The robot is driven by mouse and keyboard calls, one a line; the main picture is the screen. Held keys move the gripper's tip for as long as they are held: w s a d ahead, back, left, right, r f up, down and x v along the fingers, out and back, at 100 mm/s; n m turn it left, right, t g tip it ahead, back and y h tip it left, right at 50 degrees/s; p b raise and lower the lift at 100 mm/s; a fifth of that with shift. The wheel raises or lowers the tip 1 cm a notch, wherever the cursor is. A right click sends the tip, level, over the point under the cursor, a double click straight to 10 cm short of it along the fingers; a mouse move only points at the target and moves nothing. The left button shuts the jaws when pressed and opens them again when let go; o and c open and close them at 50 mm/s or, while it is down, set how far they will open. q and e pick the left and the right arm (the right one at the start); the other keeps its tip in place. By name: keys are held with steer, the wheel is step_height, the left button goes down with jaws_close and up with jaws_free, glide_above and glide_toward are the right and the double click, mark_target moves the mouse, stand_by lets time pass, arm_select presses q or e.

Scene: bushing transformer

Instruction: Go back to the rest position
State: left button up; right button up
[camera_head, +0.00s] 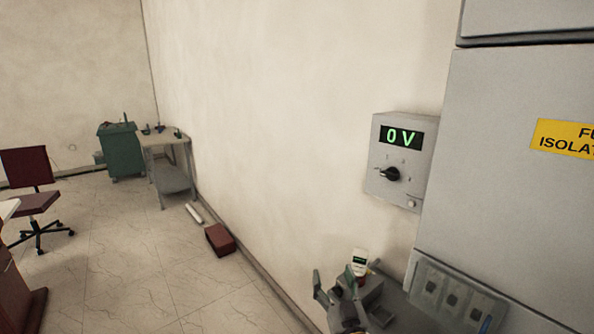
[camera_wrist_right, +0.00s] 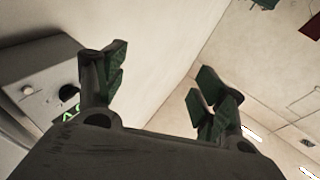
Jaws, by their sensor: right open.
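My right gripper (camera_head: 337,284) shows at the bottom of the head view, below and to the left of the wall voltage box. In the right wrist view its two green-padded fingers (camera_wrist_right: 160,88) are spread apart with nothing between them. The grey voltage box (camera_head: 428,147) on the wall has a display reading 0 V and a black knob (camera_head: 390,174). The box also shows at the left of the right wrist view (camera_wrist_right: 50,75), apart from the fingers. My left gripper is not in view.
A grey cabinet (camera_head: 520,200) with a yellow label stands at the right. A red box (camera_head: 220,240) lies on the floor by the wall. A table (camera_head: 165,137), a green cart (camera_head: 121,152) and a chair (camera_head: 35,185) stand farther off. The middle floor is clear.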

steer(key=s+a+f+n+g+y, duration=0.3)
steer(key=s+f+n+g+y, duration=0.15)
steer(key=s+f+g, duration=0.6)
steer(key=s+d+f+m+g+h, duration=0.2)
steer(key=s+d+f+g+h, duration=0.15)
steer(key=s+d, duration=0.45)
steer(key=s+d+f+m+g+h, duration=0.3)
steer(key=s+d+f+h, duration=0.2)
steer(key=s+d, duration=0.3)
step_height(320, 180, down, 32)
steer(key=s+g, duration=0.1)
steer(key=s, duration=0.2)
steer(key=s+d+f, duration=0.2)
steer(key=s+f, duration=0.8)
steer(key=s, duration=0.1)
steer(key=s+d+f+g, duration=0.1)
steer(key=s+f, duration=0.9)
steer(key=s, duration=0.1)
steer(key=shift+d+f, duration=0.3)
steer(key=shift+d, duration=0.05)
